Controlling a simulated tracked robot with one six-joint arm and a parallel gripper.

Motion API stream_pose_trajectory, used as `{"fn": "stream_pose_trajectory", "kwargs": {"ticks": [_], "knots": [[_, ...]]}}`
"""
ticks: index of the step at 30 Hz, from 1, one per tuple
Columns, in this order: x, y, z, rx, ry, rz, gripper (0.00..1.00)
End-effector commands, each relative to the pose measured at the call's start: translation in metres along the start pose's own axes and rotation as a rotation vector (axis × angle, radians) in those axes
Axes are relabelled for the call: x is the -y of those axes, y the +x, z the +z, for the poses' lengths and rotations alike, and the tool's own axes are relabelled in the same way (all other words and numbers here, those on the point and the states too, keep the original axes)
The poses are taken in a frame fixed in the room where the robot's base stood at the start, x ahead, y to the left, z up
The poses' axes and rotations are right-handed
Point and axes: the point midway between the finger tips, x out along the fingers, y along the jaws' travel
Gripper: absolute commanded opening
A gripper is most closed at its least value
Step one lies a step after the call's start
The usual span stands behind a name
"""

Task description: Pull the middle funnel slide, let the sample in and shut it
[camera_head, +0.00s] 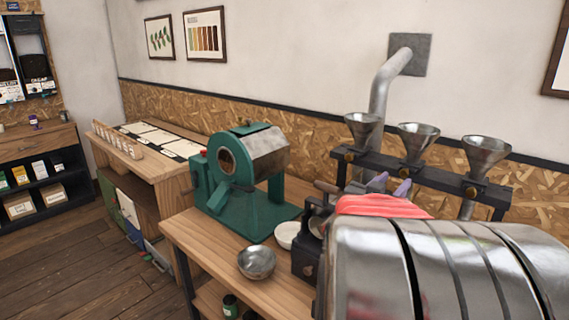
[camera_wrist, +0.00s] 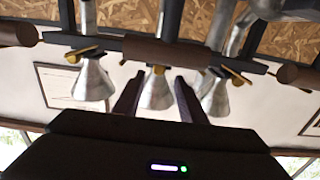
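Three metal funnels stand on a dark rail (camera_head: 436,178) above the roaster. The middle funnel (camera_head: 417,138) also shows in the wrist view (camera_wrist: 156,92), where the picture is upside down. A small brass-coloured part (camera_wrist: 157,70), apparently its slide, sits at its narrow end; I cannot tell how far it is in. My gripper (camera_head: 390,188) has purple fingers near the rail, below and left of the middle funnel. In the wrist view my gripper (camera_wrist: 158,100) is open and empty, one finger on each side of the middle funnel in the picture, apparently apart from it.
A left funnel (camera_head: 362,128) and a right funnel (camera_head: 485,154) flank the middle one. Brown cylinders, one central in the wrist view (camera_wrist: 165,52), cross near the rail. A green roaster (camera_head: 250,205) and a metal bowl (camera_head: 257,262) stand on the wooden bench (camera_head: 200,238).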

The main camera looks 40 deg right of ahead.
Motion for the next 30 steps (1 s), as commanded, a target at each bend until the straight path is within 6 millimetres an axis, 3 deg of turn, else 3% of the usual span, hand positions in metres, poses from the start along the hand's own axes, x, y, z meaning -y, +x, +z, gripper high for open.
{"fn": "stream_pose_trajectory", "kwargs": {"ticks": [15, 28, 30], "knots": [[-0.003, 0.067, 0.0, 0.0, 0.0, -0.005, 0.38], [0.0, 0.075, 0.0, 0.0, 0.0, -0.011, 0.38], [0.0, 0.074, 0.0, 0.0, 0.0, -0.012, 0.33]]}}
